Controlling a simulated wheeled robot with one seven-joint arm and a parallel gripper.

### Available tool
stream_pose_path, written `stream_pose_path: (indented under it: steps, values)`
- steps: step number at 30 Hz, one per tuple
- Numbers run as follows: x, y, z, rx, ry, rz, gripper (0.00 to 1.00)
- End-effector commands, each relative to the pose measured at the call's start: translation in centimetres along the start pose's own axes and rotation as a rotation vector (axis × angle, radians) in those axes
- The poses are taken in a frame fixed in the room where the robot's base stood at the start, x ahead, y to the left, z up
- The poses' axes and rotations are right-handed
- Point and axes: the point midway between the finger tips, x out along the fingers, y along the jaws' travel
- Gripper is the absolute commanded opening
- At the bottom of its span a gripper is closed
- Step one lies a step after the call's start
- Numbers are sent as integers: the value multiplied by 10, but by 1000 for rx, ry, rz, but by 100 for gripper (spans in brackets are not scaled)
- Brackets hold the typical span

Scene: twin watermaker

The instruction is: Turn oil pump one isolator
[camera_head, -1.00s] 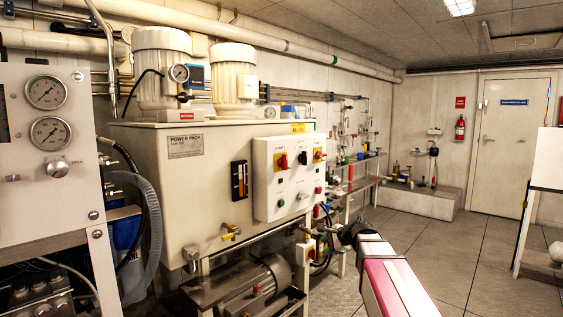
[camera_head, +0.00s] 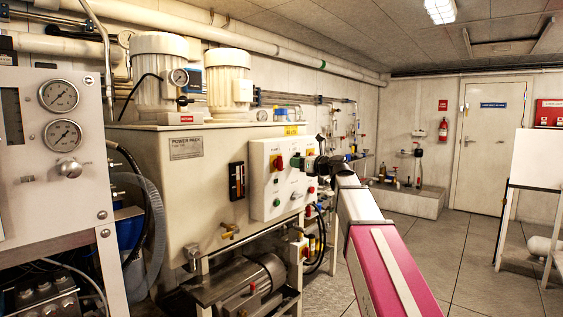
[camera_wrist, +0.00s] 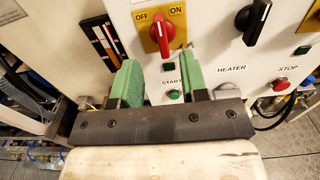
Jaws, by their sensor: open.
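A red rotary isolator (camera_wrist: 164,34) on a yellow plate marked OFF at left and ON at right sits on the white control box. In the head view, a red isolator (camera_head: 278,162) on a yellow plate is at the box's upper left. Its pump label is not readable. My gripper (camera_wrist: 162,78) is open, with its two green fingers below and either side of the red handle, apart from it and with nothing between them. In the head view my gripper (camera_head: 322,166) is in front of the box's right side and hides part of it.
A black heater switch (camera_wrist: 253,18), a green start button (camera_wrist: 174,95) and a red stop button (camera_wrist: 281,84) are near my fingers. The control box (camera_head: 263,200) is on the power pack tank (camera_head: 190,200). Open floor (camera_head: 450,265) lies to the right.

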Motion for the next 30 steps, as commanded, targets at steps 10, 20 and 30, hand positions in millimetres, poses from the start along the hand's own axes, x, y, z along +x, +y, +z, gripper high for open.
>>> stream_pose_path:
  steps: [10, 20, 30]
  values:
    - [63, -1, 0, -3, 2, 1, 40]
    - [85, 0, -1, -3, 2, 0, 40]
    - [85, 0, -1, -4, 2, 0, 11]
